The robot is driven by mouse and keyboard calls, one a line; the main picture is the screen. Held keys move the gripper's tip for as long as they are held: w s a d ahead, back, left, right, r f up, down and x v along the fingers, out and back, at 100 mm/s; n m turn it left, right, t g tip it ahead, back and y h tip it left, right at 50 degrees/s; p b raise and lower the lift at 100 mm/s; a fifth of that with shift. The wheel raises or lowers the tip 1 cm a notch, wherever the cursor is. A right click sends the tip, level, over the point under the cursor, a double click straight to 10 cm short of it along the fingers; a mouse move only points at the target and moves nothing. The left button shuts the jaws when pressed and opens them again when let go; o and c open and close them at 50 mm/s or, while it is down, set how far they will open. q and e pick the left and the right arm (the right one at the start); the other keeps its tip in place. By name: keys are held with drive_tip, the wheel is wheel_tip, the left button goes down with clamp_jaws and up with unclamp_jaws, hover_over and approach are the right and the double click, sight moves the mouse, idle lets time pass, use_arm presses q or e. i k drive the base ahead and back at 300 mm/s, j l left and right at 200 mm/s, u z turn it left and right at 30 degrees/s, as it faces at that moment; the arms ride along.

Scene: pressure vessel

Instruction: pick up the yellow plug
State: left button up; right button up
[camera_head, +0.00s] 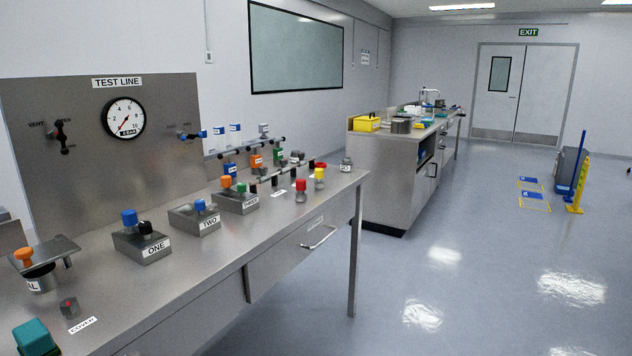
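The yellow plug (319,178) stands upright near the right end of the steel bench, with a yellow top and a metal lower part. A similar red plug (300,189) stands just left of it, closer to the front edge. Neither of my grippers shows in the head view, so their positions relative to the plug cannot be seen.
The steel bench (215,261) carries blocks labelled ONE (143,245), TWO (196,219) and THREE (237,201). A rack with coloured fittings (256,160) stands behind the yellow plug. A small metal weight (346,165) sits to its right.

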sight(319, 183)
drive_tip(key=u, duration=0.55)
drive_tip(key=i+l+u, duration=0.2)
drive_tip(key=l+u, duration=0.2)
drive_tip(key=i+l+u, duration=0.2)
drive_tip(key=l+u, duration=0.2)
drive_tip(key=i+l+u, duration=0.15)
drive_tip(key=l, duration=0.4)
drive_tip(key=i+l+u, duration=0.15)
drive_tip(key=l, duration=0.45)
drive_tip(key=l+u, duration=0.15)
drive_tip(key=l, duration=0.4)
